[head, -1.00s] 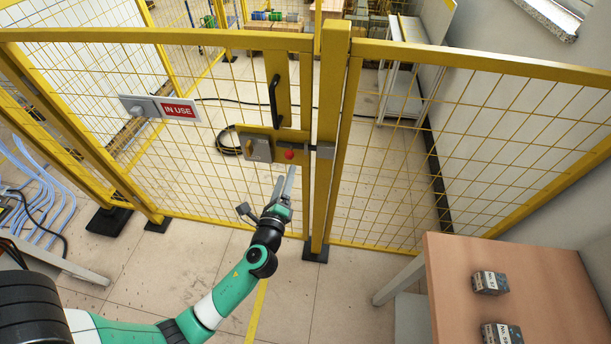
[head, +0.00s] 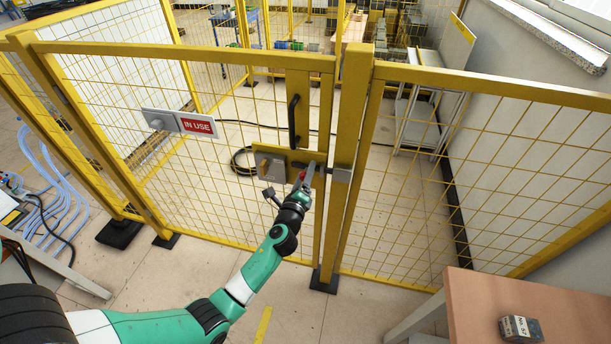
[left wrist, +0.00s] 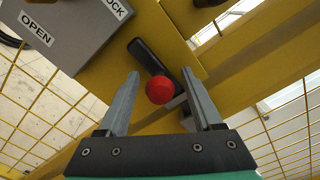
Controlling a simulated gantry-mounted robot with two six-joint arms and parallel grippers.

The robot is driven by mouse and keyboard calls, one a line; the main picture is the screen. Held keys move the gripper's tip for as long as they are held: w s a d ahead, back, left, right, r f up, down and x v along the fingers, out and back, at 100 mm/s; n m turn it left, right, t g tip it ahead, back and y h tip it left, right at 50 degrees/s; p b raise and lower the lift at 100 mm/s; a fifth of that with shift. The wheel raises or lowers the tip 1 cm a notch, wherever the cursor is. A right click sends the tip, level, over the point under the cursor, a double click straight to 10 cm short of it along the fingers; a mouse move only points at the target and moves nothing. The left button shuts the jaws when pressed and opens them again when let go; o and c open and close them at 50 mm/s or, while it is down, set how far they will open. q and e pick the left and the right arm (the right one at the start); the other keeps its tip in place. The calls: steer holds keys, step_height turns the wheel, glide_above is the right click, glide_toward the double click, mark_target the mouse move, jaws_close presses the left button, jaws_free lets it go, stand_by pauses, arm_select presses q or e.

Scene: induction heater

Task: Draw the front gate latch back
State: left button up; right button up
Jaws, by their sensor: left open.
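The front gate latch is on the yellow gate, with a grey lock box (head: 269,164) and a bolt bar (head: 341,175) running right toward the post. A red knob (left wrist: 159,90) sits on the latch; in the head view it shows (head: 302,176) right by my fingertips. My left gripper (head: 303,179) is open. In the left wrist view its two fingers (left wrist: 158,95) stand on either side of the red knob, and I cannot tell whether they touch it. Labels reading "OPEN" and a partly cut-off "...OCK" show on the grey box. My right gripper is not in view.
A black gate handle (head: 293,121) stands above the latch. An "IN USE" sign (head: 197,125) hangs on the mesh to the left. A wooden table (head: 560,295) with a small box (head: 520,329) stands at front right. The floor before the gate is clear.

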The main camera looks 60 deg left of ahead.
arm_select(q)
jaws_close()
stand_by(0.4)
stand_by(1.1)
